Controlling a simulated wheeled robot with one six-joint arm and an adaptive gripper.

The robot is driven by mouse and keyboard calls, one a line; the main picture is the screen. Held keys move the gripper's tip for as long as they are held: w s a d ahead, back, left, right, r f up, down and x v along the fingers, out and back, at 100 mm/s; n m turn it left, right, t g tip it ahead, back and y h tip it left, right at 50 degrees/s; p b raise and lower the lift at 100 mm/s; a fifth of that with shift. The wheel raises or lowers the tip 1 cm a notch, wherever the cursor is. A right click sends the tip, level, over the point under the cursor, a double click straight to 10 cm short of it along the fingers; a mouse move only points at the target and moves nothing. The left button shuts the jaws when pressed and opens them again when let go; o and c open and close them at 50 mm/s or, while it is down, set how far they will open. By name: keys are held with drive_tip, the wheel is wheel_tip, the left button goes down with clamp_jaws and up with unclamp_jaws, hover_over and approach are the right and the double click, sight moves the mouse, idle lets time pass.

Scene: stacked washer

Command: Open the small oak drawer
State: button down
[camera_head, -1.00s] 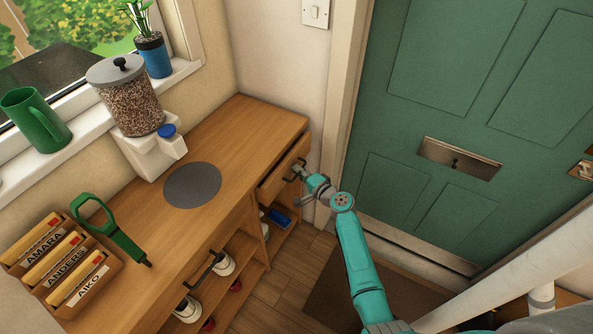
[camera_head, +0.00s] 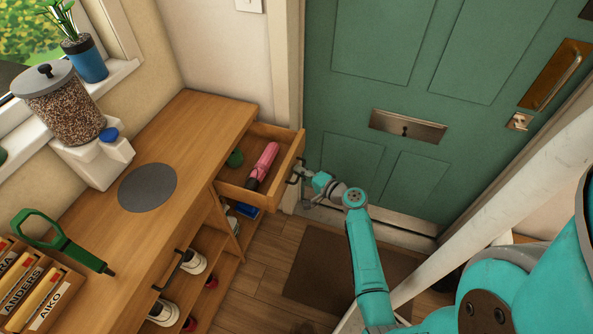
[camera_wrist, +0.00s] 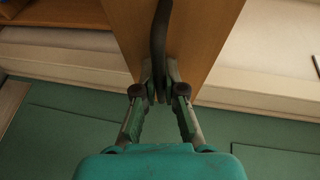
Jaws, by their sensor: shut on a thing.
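The small oak drawer (camera_head: 283,170) is pulled well out of the right end of the oak cabinet. A pink and black object (camera_head: 263,163) and a dark green item (camera_head: 235,158) lie inside it. My gripper (camera_head: 299,176) is at the front of the drawer, shut on its dark handle (camera_head: 292,179). In the wrist view, the fingers of my gripper (camera_wrist: 160,88) close around the dark bar handle (camera_wrist: 159,35) against the oak front (camera_wrist: 200,40).
The oak cabinet top (camera_head: 195,125) holds a grey round mat (camera_head: 147,187) and a dispenser (camera_head: 70,110). Shoes (camera_head: 163,312) stand on the shelves below. A green door (camera_head: 400,90) is close behind the drawer. A brown doormat (camera_head: 325,265) lies on the floor.

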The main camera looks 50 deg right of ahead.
idle(0.3)
drive_tip(key=c, duration=1.5)
unclamp_jaws()
drive_tip(key=shift+c, duration=0.2)
drive_tip(key=s+r, duration=0.2)
drive_tip(key=s, duration=1)
drive_tip(key=shift+a, duration=0.3)
drive_tip(key=shift+w, duration=0.1)
